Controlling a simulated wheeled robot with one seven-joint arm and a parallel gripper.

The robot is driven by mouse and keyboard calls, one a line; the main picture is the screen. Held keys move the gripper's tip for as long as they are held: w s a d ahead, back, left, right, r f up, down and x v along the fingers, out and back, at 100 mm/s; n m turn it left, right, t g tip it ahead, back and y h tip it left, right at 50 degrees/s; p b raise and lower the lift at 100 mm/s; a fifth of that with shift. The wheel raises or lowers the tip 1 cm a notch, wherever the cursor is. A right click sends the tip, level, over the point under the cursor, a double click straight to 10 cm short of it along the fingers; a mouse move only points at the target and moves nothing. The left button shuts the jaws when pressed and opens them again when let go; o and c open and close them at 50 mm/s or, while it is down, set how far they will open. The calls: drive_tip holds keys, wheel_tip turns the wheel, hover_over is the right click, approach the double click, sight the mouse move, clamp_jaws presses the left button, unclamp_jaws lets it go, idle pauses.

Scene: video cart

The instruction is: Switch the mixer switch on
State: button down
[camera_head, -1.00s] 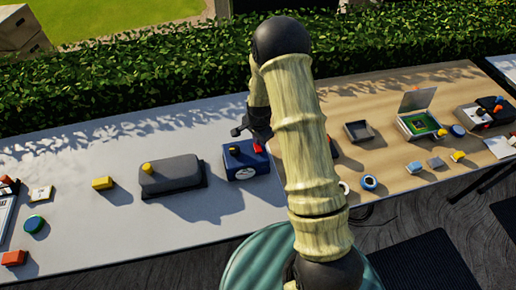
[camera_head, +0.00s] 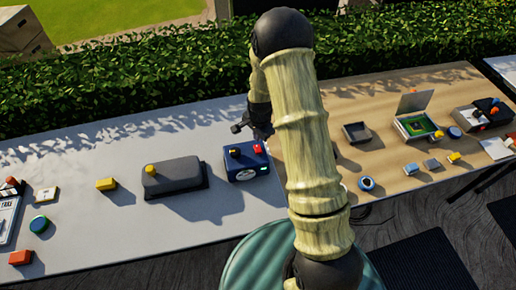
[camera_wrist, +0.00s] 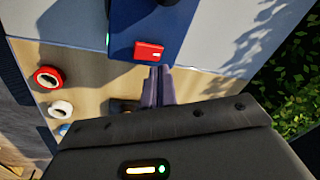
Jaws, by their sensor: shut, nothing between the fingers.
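A blue box (camera_head: 243,163) with a yellow knob, a dial and a red switch (camera_head: 258,148) stands on the pale table; I take it to be the mixer. In the wrist view the blue box (camera_wrist: 150,17) is at the top, with the red switch (camera_wrist: 149,51) at its edge and a green light (camera_wrist: 107,40) at its left side. My gripper (camera_wrist: 155,70) is shut and empty, its fingertips just below the red switch in that view. I cannot tell whether they touch it. In the head view my gripper (camera_head: 238,127) is behind the box.
A dark grey case (camera_head: 172,177) stands left of the blue box, with a yellow block (camera_head: 105,184) beyond it. A grey tray (camera_head: 357,132) and an open green-lined box (camera_head: 416,126) stand on the wooden table at right. A hedge (camera_head: 130,85) runs behind.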

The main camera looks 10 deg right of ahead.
drive_tip(key=shift+s+r+p, duration=0.25)
drive_tip(key=shift+r+p, duration=0.35)
drive_tip(key=shift+r, duration=0.6)
drive_tip(key=s+r+n, duration=1.2)
drive_tip(key=s+r, duration=0.5)
drive_tip(key=s, duration=0.3)
drive_tip(key=shift+s+r+b, duration=0.2)
drive_tip(key=shift+s+b, duration=0.05)
drive_tip(key=shift+b, duration=0.1)
